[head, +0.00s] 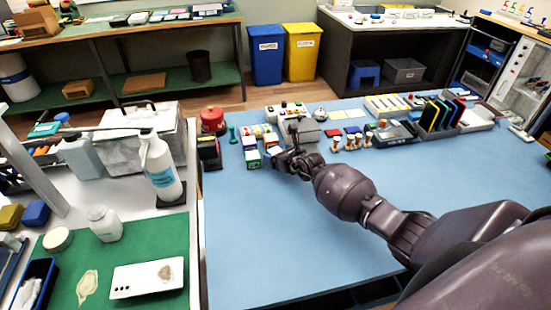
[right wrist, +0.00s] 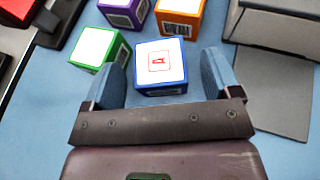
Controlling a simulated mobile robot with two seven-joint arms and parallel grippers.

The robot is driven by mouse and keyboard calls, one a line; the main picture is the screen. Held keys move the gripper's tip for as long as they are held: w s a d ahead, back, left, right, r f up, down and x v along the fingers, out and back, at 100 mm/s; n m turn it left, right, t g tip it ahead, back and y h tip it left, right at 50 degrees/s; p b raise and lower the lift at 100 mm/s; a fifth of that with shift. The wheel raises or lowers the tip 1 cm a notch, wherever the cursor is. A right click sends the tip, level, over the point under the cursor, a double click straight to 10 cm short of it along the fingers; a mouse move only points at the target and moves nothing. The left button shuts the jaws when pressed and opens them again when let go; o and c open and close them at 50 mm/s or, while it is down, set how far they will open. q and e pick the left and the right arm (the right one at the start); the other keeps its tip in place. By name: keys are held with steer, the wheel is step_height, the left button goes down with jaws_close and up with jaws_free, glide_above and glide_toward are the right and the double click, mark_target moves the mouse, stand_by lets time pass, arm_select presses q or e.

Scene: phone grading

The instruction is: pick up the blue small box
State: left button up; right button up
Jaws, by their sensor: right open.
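The blue small box (right wrist: 160,58) has a white top with a red mark and blue sides. In the right wrist view it sits on the blue table mat between the two fingers of my right gripper (right wrist: 163,75). The fingers are open, with a gap to the box on each side. In the head view my right gripper (head: 284,157) is low over the mat at the small boxes; the blue box is mostly hidden there. My left gripper is not in view.
A green box (right wrist: 97,48) stands close left of the blue one. Purple (right wrist: 123,12) and orange (right wrist: 180,15) boxes stand behind. A grey box with a flap (right wrist: 270,85) lies right. The front of the blue mat (head: 280,240) is clear.

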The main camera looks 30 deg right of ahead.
steer(key=c, duration=1.1)
